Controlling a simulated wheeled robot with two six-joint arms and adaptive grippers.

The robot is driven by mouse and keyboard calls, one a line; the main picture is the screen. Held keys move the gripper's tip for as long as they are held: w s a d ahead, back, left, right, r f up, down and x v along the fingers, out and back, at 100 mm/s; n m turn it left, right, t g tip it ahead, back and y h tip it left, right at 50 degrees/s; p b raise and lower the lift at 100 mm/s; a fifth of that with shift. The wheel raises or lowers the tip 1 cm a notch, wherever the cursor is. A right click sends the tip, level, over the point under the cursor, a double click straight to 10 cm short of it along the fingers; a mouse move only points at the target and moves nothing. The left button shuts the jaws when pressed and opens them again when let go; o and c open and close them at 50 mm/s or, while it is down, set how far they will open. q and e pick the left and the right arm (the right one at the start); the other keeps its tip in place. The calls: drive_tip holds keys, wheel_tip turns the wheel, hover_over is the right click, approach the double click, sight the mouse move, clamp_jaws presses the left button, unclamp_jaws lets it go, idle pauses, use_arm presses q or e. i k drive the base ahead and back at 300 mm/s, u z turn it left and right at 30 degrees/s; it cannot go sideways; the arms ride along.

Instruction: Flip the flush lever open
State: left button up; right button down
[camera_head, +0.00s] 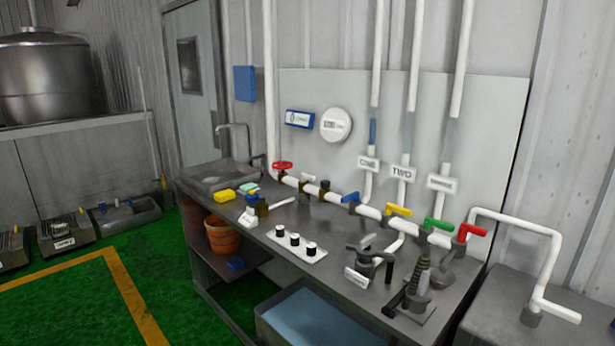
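Several coloured lever handles sit on the white pipe along the workbench: a blue lever (350,198), a yellow lever (399,210), a green lever (437,225) and a red lever (473,232) at the right end. The red lever is at the start of the white pipe (511,220) that bends over to the right. I cannot tell whether any lever is open or closed. Neither of my grippers is in view.
The workbench (345,245) carries a red hand wheel (283,166), a white strip with black knobs (296,246), a dark valve (373,257) and a spring-like device (419,285). A blue-lined bin (310,315) stands below.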

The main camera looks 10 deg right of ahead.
sight(305, 177)
drive_tip(key=u, duration=0.5)
drive_tip(key=k, duration=0.55)
drive_tip(key=u, duration=1.05)
drive_tip(key=i, duration=1.25)
drive_tip(key=z, duration=1)
drive_tip(key=i, duration=0.7)
drive_tip(key=z, duration=0.7)
